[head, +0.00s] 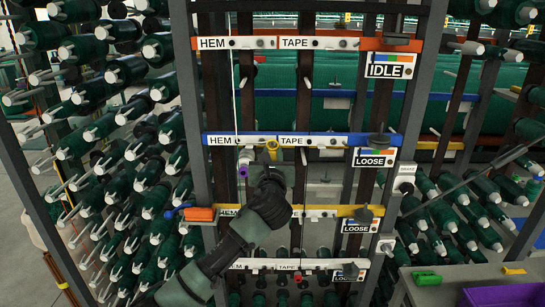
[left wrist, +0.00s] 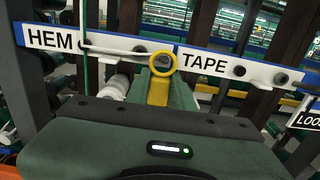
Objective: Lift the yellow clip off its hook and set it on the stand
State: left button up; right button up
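The yellow clip (head: 271,146) hangs at the white strip of the blue rail (head: 222,140), between the HEM and TAPE labels. In the left wrist view, its ring (left wrist: 162,62) is at the strip and its body (left wrist: 157,92) hangs below, the lower end hidden behind my gripper. My left gripper (head: 268,168) is just below and in front of the clip. I cannot clearly make out the stand. My right gripper is not in view.
A purple-tipped piece (head: 243,171) hangs left of my gripper. Orange and yellow rails (head: 365,211) cross above and below. Racks of green spools flank the frame. A grey bench (head: 445,283) at lower right holds a green tray (head: 427,278), a purple tray (head: 503,295) and a small yellow piece (head: 513,269).

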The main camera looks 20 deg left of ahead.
pick_arm(q)
grip_shut()
jog(key=shift+r+b, duration=0.25)
jog(key=shift+b, duration=0.15)
jog(key=r+b+v, duration=0.1)
jog(key=b+v, duration=0.1)
jog(key=v, duration=1.6)
jog(key=shift+r, duration=0.2)
jog(key=p+v, duration=0.3)
jog(key=v, duration=0.5)
jog(key=shift+p, duration=0.4)
